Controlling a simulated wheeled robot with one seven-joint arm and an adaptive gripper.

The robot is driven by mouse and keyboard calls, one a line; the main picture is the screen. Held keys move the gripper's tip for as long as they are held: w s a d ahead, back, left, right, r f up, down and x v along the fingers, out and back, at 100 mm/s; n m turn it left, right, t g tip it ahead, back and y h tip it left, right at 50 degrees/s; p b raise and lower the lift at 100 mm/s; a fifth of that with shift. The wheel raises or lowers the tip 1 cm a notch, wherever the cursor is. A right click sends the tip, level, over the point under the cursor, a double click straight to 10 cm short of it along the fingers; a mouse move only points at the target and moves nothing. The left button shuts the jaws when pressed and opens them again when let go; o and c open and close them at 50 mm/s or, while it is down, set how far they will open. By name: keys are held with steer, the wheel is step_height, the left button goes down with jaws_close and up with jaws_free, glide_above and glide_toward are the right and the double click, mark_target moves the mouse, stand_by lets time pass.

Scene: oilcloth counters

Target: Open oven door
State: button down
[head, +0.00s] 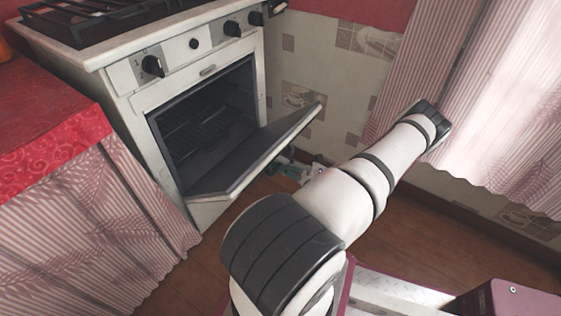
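The white oven (188,80) stands at the upper left, with black knobs along its front panel. Its oven door (262,150) is hinged along the bottom and stands partly open, leaning outward. The dark cavity with wire racks (190,122) shows behind it. My white and black arm rises from the bottom middle to an elbow at the right. A small part of what looks like my gripper (303,170) shows just beyond the door's outer edge, low down. Its fingers are hidden by the door and arm, so I cannot tell whether it touches the door.
A counter with a red oilcloth (45,120) and striped curtain (100,215) stands close on the left. A pink striped curtain (490,100) hangs at the right by the tiled wall (320,70). Some wooden floor (205,265) is clear in front of the oven.

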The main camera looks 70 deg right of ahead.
steer(key=shift+s, duration=0.1)
steer(key=c, duration=1.6)
jaws_free()
